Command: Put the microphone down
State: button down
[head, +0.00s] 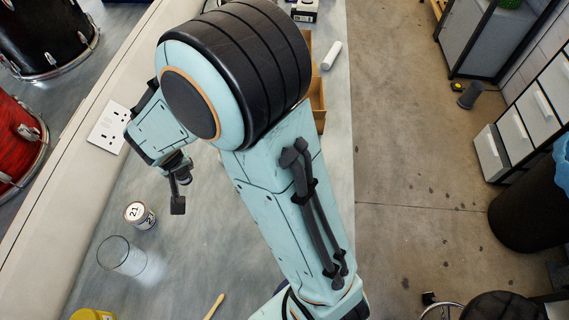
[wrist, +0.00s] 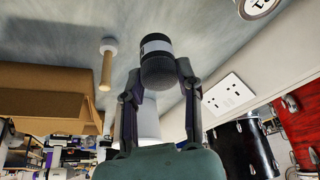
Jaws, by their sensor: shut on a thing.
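In the wrist view my gripper (wrist: 160,78) is shut on the microphone (wrist: 159,64), a short dark cylinder with a silver band and a rounded mesh end. One finger is on each side of it. In the head view my gripper (head: 178,188) hangs over the grey bench (head: 190,250), left of my arm. The microphone is small and mostly hidden there. I cannot tell how far it is above the bench.
A numbered tin (head: 139,215) and a clear glass (head: 122,256) stand nearby on the bench. A cardboard box (wrist: 45,92) and a wooden-handled tool with a white end (wrist: 107,65) show in the wrist view. A wall socket (head: 113,127) is at left.

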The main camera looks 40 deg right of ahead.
jog(key=s+d+f+m+g+h, duration=0.1)
jog(key=s+d+m, duration=0.25)
jog(key=d, duration=0.65)
jog(key=s+d+f+m+h, duration=0.1)
jog(key=s+d+f+m, duration=0.2)
jog(key=d, duration=0.7)
jog(key=s+d+m+g+h, duration=0.1)
jog(key=s+d+m, duration=0.3)
jog(key=d, duration=0.5)
jog(key=shift+n, duration=0.35)
jog(key=f, duration=0.2)
jog(key=s+f, duration=0.1)
jog(key=f, duration=0.2)
jog(key=d+f, duration=0.1)
jog(key=f, duration=0.2)
jog(key=shift+s, duration=0.15)
jog(key=shift+d+f, duration=0.1)
jog(key=c, duration=0.8)
grip_release()
jog(key=shift+f, duration=0.15)
jog(key=shift+o, duration=0.2)
